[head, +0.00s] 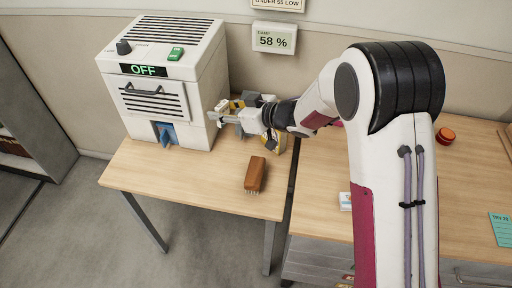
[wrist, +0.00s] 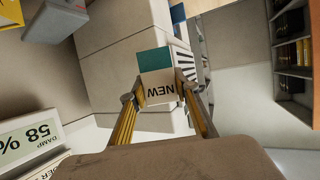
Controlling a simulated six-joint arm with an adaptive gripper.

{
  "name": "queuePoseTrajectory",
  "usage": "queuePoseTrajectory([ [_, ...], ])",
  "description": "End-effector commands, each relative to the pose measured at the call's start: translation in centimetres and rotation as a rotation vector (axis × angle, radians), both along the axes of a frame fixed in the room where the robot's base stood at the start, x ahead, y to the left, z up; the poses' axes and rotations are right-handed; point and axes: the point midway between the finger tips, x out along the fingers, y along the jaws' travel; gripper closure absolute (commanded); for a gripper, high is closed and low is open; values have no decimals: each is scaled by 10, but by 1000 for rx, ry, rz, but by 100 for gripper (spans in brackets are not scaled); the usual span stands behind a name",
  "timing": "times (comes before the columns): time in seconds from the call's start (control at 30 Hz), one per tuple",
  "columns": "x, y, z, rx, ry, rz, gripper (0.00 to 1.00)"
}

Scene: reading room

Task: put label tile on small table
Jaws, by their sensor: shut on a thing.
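In the head view my gripper (head: 222,117) is raised above the back of the left table, close to the white machine's right side. The tile is too small there to make out clearly. The small table (head: 185,178) appears to be this left wooden one; its front middle is bare.
The white machine (head: 190,72), its display reading OFF, fills the table's back left. A brown brush (head: 255,174) lies near the front right. Partly hidden items stand behind my gripper. A wider desk (head: 460,190) is at right, with a red round object (head: 445,135).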

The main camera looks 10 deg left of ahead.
Motion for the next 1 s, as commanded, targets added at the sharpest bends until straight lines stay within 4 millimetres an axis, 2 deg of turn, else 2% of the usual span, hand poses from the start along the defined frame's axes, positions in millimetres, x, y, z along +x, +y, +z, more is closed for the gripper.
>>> queuePoseTrajectory([
  [0.03,0,0,-13,0,6,0,91],
  [0.2,0,0,-47,1,4,-1,91],
  [0.4,0,0,-74,1,2,-1,91],
  [0.6,0,0,-85,1,0,0,91],
  [1.0,0,0,-86,1,-1,-1,91],
])
